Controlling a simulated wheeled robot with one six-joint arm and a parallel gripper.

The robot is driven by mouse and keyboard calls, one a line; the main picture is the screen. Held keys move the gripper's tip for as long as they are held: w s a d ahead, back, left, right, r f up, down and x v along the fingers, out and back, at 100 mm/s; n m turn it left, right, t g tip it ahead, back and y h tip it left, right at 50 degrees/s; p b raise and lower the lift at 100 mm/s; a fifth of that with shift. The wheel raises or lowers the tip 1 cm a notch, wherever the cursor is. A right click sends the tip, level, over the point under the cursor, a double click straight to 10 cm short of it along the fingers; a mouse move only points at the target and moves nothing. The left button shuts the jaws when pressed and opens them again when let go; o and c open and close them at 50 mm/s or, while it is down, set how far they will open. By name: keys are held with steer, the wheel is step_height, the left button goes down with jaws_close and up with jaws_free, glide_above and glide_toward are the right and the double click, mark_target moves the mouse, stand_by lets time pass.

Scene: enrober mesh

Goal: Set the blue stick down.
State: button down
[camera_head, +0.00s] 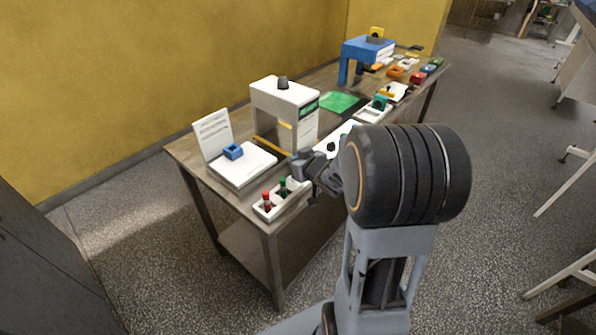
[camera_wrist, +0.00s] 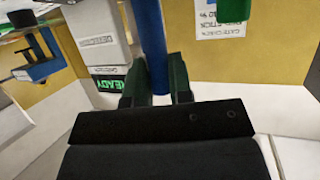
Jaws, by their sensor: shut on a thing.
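The blue stick (camera_wrist: 152,40) stands roughly upright in the wrist view, between the two dark green fingers of my gripper (camera_wrist: 158,82). The fingers are shut on its lower part; its top runs out of the picture. In the head view my gripper (camera_head: 303,166) is over the front part of the table (camera_head: 190,150), just behind the white tray (camera_head: 263,213) with a red and a green stick. I cannot make out the blue stick in the head view. Whether its lower end touches anything is hidden.
A white machine (camera_head: 270,100) with a green READY sign stands behind my gripper. To its left are a white pad (camera_head: 243,172) with a blue block (camera_head: 233,151) and an upright card (camera_head: 211,132). A blue arch (camera_head: 362,48) and several small coloured blocks stand farther back.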

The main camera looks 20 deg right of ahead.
steer(key=shift+w+d+f+b, duration=0.1)
steer(key=shift+w+d+f, duration=0.15)
steer(key=shift+f, duration=0.6)
steer(key=shift+w+d+f+b, duration=0.1)
steer(key=shift+w+f+b, duration=0.1)
steer(key=shift+f, duration=0.6)
steer(key=shift+w+d+f+b, duration=0.1)
steer(key=shift+w+d+f, duration=0.15)
steer(key=shift+f, duration=0.6)
steer(key=shift+a, duration=0.1)
steer(key=shift+f, duration=0.2)
steer(key=c, duration=1)
jaws_free()
